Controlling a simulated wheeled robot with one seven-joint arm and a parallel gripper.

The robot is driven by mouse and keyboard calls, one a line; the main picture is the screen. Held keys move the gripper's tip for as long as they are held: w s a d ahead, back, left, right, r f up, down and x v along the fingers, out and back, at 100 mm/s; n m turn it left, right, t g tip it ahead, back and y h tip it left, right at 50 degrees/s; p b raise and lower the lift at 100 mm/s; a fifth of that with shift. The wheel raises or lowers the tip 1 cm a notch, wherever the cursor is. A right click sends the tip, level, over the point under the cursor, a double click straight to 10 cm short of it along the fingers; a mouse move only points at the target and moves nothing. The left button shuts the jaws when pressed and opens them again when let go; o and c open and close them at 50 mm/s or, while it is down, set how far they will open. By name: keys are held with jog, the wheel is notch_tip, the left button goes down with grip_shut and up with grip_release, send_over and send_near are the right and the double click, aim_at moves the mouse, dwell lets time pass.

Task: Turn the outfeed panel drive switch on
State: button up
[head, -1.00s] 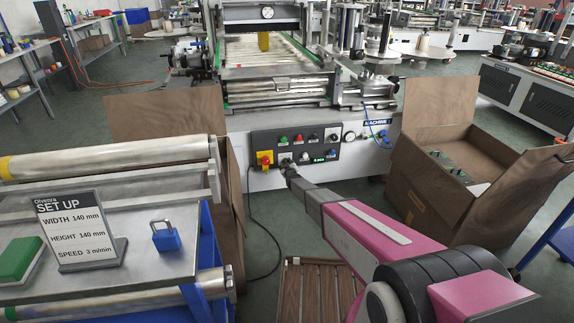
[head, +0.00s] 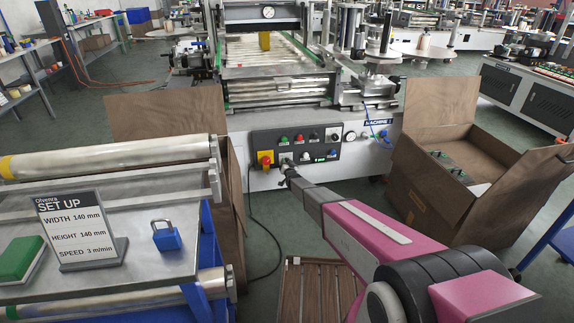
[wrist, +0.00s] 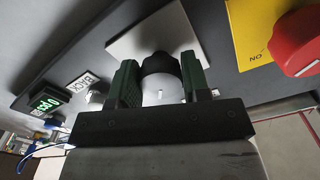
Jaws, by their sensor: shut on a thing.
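The control panel (head: 323,137) is a dark plate on the machine's front, with coloured buttons and a small green display. In the wrist view, a round black switch knob (wrist: 160,64) sits on a pale square plate (wrist: 125,44). My gripper (wrist: 160,78) has its two dark green fingers on either side of this knob and is shut on it. In the head view my gripper (head: 286,164) reaches the panel's lower left and hides most of the knob. The knob's pointer direction cannot be read clearly.
A red knob (wrist: 299,42) on a yellow plate (wrist: 250,30) is close beside my gripper. A small green display (wrist: 48,102) is on the other side. An open cardboard box (head: 440,190) stands right of my arm. A table with a set-up sign (head: 80,228) and blue padlock (head: 167,238) is at left.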

jog(key=shift+m, duration=0.7)
jog(key=shift+s, duration=0.1)
jog(key=o, duration=0.9)
jog(key=shift+o, duration=0.2)
jog(key=shift+s, duration=0.1)
jog(key=v, duration=1)
jog(key=shift+s, duration=0.3)
jog(key=shift+d+r, duration=0.1)
jog(key=shift+d, duration=0.05)
